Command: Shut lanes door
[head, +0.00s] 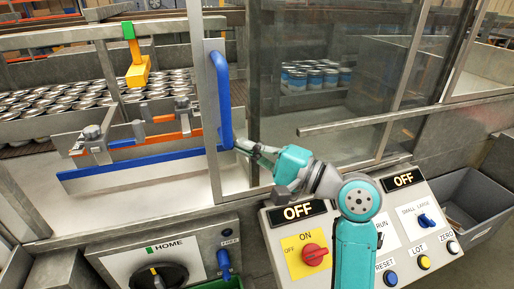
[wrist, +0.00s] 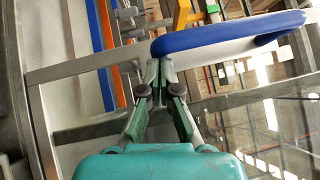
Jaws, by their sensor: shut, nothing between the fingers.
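The lanes door is a clear panel (head: 315,85) in a grey metal frame, with a tall blue handle (head: 222,100) at its left edge. Left of the handle the front stands open onto the lanes (head: 80,100), full of cans. My gripper (head: 242,146) is at the lower end of the handle, on its right side, with fingers together and empty. In the wrist view the blue handle (wrist: 230,38) runs right from just beyond the fingertips (wrist: 160,68). I cannot tell whether they touch it.
A control panel (head: 375,225) with a red knob (head: 314,254) and OFF displays lies below my arm. A HOME box (head: 160,255) with a black dial is at the lower left. Blue-banded cans (head: 315,76) stand behind the clear panel. A grey bin (head: 470,200) is at right.

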